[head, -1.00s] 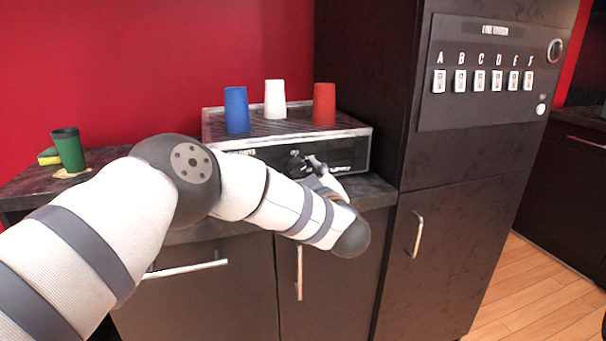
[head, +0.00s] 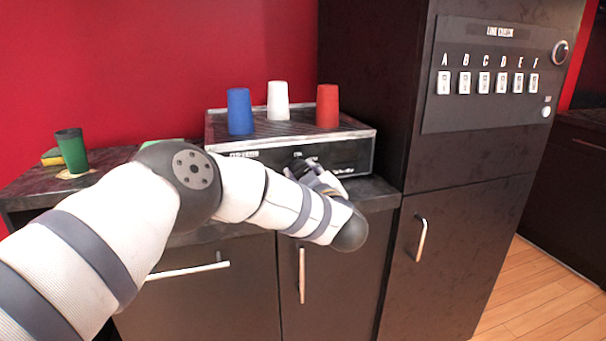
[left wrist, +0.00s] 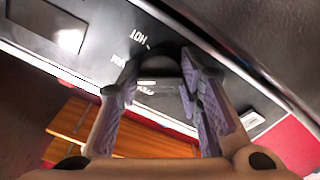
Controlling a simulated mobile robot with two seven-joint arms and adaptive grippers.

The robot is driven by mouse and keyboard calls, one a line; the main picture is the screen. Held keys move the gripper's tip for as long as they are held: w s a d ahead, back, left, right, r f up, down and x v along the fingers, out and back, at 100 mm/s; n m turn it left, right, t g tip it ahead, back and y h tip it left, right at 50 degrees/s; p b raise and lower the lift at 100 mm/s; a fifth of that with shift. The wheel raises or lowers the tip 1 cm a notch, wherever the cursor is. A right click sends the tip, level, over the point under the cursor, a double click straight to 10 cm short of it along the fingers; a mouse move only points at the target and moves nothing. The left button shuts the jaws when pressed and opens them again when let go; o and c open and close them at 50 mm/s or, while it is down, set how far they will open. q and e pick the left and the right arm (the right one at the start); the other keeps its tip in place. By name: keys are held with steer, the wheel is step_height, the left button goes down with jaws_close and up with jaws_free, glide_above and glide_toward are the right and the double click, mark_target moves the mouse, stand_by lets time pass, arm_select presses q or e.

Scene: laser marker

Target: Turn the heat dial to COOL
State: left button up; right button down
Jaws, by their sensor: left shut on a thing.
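The heat dial (left wrist: 158,60) is a dark round knob on the black front panel of the machine (head: 345,155). In the left wrist view it sits between the fingertips of my left gripper (left wrist: 160,73), which is shut on it. The label HOT (left wrist: 141,37) reads upside down beside the dial, with another, partly covered label near the left finger. I cannot read a COOL label or tell which mark the dial points to. In the head view my left gripper (head: 299,166) is at the panel, with the dial mostly hidden. My right gripper is not in view.
Blue (head: 240,111), white (head: 278,100) and red (head: 327,106) cups stand upside down on the machine. A green cup (head: 72,151) stands on the counter at left. A tall cabinet (head: 459,190) with switches A to F rises close on the right.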

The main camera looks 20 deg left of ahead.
arm_select(q)
steer(key=n, duration=0.5)
steer(key=shift+n, duration=0.3)
steer(key=n, duration=0.5)
steer(key=shift+d+n, duration=0.1)
steer(key=shift+n, duration=0.3)
steer(key=o, duration=1.2)
steer(key=shift+c, duration=0.2)
steer(key=v, duration=1.2)
